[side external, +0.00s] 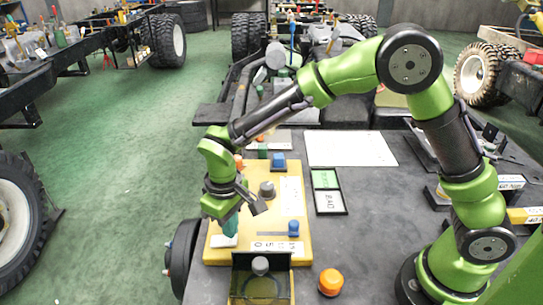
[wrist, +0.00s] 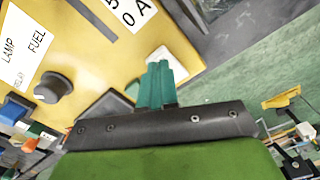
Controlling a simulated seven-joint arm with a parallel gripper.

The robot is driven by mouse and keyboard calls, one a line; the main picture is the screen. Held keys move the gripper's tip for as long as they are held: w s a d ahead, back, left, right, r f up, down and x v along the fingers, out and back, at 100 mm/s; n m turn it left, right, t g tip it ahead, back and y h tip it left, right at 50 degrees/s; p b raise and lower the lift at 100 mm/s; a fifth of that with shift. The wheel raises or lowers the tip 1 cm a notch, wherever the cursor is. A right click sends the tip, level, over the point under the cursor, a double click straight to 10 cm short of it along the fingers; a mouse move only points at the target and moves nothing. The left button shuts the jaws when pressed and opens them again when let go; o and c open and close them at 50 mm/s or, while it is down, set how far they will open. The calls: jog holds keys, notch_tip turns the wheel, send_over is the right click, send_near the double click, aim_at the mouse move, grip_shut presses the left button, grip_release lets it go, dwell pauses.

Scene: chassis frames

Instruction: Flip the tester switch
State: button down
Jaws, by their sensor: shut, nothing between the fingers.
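The tester is a yellow panel (side external: 262,172) on the dark bench; it also fills the upper left of the wrist view (wrist: 90,30). A pale block (side external: 223,241), which may be the switch, sits at the panel's near left corner; it shows behind the fingertips in the wrist view (wrist: 178,63). My gripper (side external: 231,226) points down just above this block, its teal fingers shut and empty. In the wrist view the fingertips (wrist: 159,72) overlap the block's edge; I cannot tell whether they touch it. The fingers hide part of the block.
The panel carries a dark grey knob (side external: 267,188), a blue slider knob (side external: 293,227) and a blue button (side external: 278,160). A dark open box (side external: 261,283) stands at its near edge, an orange dome (side external: 330,282) to the right. A green-and-white sign (side external: 327,190) lies beside it.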

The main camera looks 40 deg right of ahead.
jog(key=shift+f, duration=0.95)
dwell(0.6)
jog(key=shift+r, duration=3.5)
jog(key=shift+s+f, duration=0.15)
jog(key=shift+f, duration=0.15)
jog(key=s+d+r+m+t+y, duration=0.1)
jog(key=s+d+r+m+t, duration=0.2)
jog(key=s+d+r, duration=0.4)
jog(key=s+d+r+m+t+y, duration=0.1)
jog(key=s+d+r+m+t, duration=0.3)
jog(key=s+d+r, duration=0.3)
jog(key=s+d, duration=0.1)
jog(key=d, duration=0.3)
jog(key=shift+d, duration=0.25)
